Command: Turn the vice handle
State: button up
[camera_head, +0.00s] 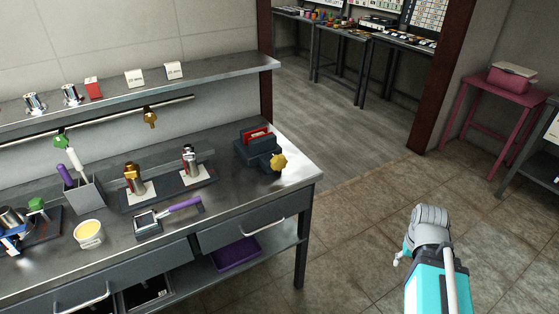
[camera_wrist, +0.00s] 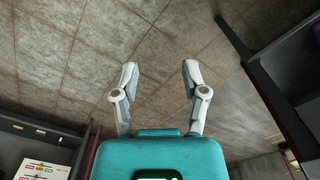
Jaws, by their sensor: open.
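The vice (camera_head: 256,150) is dark blue with red jaws. It stands at the right end of the steel workbench (camera_head: 228,226). Its yellow knob-like handle (camera_head: 279,162) faces the front right, near the bench's edge. My gripper shows in the wrist view (camera_wrist: 158,75) with its two fingers apart and nothing between them, above the tiled floor. In the head view my arm is at the lower right, clear of the bench and well apart from the vice. The vice does not show in the wrist view.
A purple-handled tool (camera_head: 180,206), a white tub (camera_head: 89,234) and a grey holder (camera_head: 84,193) stand on the bench left of the vice. A shelf (camera_head: 200,88) runs above. A pink table (camera_head: 493,93) stands at the far right. The floor between is clear.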

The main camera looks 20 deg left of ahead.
jog(key=shift+o, duration=0.9)
jog(key=shift+w, duration=0.1)
jog(key=m+g+y+p, duration=0.35)
jog(key=m+p, duration=0.45)
jog(key=p, duration=1.6)
send_near(279, 156)
jog(key=shift+w+r+h, duration=0.1)
jog(key=shift+r+h, duration=0.15)
jog(key=shift+r, duration=0.45)
jog(key=shift+f+b, duration=0.1)
jog(key=shift+b, duration=0.2)
jog(key=b+x, duration=1.2)
jog(key=x, duration=0.1)
jog(key=shift+f, duration=0.3)
